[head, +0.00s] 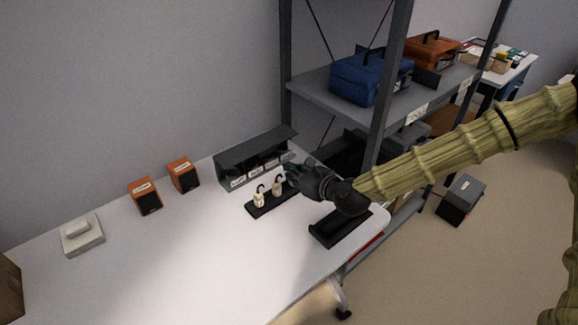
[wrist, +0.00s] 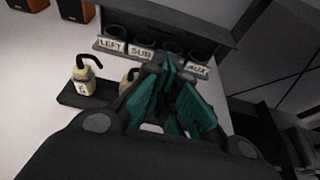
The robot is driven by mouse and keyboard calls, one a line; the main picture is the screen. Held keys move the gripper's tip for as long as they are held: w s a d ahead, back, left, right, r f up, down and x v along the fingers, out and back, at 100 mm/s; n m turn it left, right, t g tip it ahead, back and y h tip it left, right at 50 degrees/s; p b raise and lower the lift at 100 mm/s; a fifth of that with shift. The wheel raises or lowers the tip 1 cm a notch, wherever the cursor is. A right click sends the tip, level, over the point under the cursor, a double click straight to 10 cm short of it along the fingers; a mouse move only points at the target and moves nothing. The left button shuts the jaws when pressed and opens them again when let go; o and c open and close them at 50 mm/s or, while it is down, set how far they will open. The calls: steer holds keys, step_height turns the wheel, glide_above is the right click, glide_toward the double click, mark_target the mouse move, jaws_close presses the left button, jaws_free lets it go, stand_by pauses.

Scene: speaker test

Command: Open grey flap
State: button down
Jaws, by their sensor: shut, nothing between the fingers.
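A dark grey unit stands at the back of the white table, with a long grey flap (head: 255,146) along its top. In the wrist view the flap (wrist: 185,18) crosses the top, above a row of round sockets with labels, LEFT, SUB and AUX among them. The sockets show from the front; I cannot tell how far the flap is raised. My gripper (head: 289,172) is at the right front end of the unit. In the wrist view its teal fingers (wrist: 170,72) are together and empty, overlapping the socket row; contact cannot be told.
Two cream plugs (head: 259,199) with black cables stand on a black strip (head: 262,210) in front of the unit. Two orange speakers (head: 146,196) and a white switch box (head: 82,233) are to the left. A metal shelf (head: 398,88) rises at right.

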mark_target(260, 147)
steer(key=shift+w+a+r, duration=0.1)
steer(key=shift+a+r, duration=0.25)
steer(key=shift+a, duration=0.3)
steer(key=w+f, duration=0.1)
steer(key=w+a, duration=0.1)
steer(key=w+a+f, duration=0.1)
steer(key=w, duration=0.1)
steer(key=shift+f+p, duration=0.35)
steer(key=shift+w+a, duration=0.4)
steer(key=shift+x, duration=0.9)
steer(key=shift+d, duration=0.1)
steer(key=shift+f, duration=0.1)
steer(key=shift+s+d+r+p, duration=0.1)
steer(key=shift+d+r+p, duration=0.2)
steer(key=shift+p, duration=0.45)
steer(key=shift+a+r, duration=0.1)
steer(key=shift+a, duration=0.15)
